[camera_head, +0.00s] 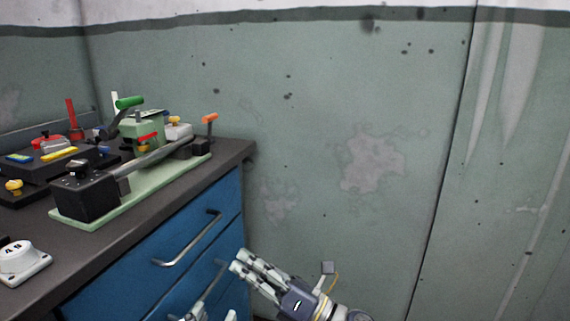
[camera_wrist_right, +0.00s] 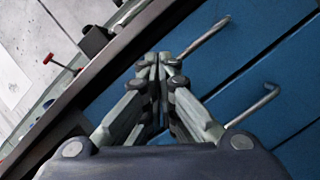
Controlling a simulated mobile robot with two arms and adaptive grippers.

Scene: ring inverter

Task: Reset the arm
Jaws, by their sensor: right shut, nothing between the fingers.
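My right gripper (camera_head: 238,260) comes in from the lower right in the head view, in front of the blue drawers. Its fingers are together and hold nothing. In the right wrist view the fingertips (camera_wrist_right: 160,60) meet near the drawer handles, with no object between them. Small pale pieces at the bottom edge of the head view may be tips of my left gripper; too little shows to tell its state. On the counter, a device on a pale green base (camera_head: 150,195) has a black block (camera_head: 85,192), a grey bar and an orange-topped lever (camera_head: 209,119).
The blue cabinet (camera_head: 225,195) has metal drawer handles (camera_head: 188,240) that stick out close to my right gripper. The dark counter (camera_head: 80,255) also bears a white dial (camera_head: 18,260) and a green-handled lever (camera_head: 130,102). A bare wall (camera_head: 330,130) stands behind; the space right of the cabinet looks free.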

